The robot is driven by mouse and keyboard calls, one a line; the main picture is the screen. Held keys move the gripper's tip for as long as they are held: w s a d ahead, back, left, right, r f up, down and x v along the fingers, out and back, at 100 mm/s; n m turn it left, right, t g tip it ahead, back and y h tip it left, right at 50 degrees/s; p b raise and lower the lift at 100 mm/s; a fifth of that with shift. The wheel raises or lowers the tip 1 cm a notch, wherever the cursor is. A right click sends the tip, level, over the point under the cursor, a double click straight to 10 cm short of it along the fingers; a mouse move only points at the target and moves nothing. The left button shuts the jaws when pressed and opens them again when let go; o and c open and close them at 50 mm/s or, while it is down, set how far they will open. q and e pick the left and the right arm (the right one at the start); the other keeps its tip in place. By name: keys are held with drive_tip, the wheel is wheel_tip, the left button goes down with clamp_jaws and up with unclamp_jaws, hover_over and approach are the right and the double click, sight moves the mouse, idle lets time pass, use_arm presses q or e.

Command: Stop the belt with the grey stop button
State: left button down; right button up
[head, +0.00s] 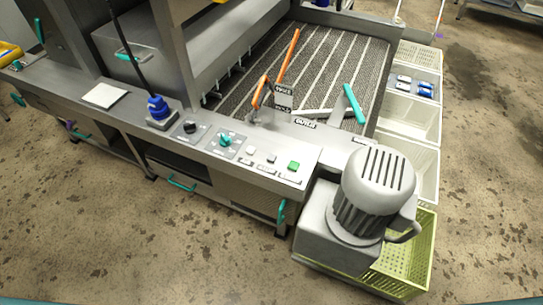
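The control panel (236,163) runs along the front edge of the machine. Near its right end is a short row of square buttons: a whitish one (251,150), a grey one (271,159) and a green one (293,166). The small labels below them are too small to read, so I cannot confirm which says stop. The belt (325,65), dark with pale lengthwise stripes, lies behind the panel. I cannot tell from one picture whether it is moving. Neither of my grippers is in view, and nothing touches the buttons.
Left of the buttons are a teal knob (225,141), a black knob (190,127) and a blue-based lever (158,108). Orange and teal arms stand by the belt. The floor in front is clear.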

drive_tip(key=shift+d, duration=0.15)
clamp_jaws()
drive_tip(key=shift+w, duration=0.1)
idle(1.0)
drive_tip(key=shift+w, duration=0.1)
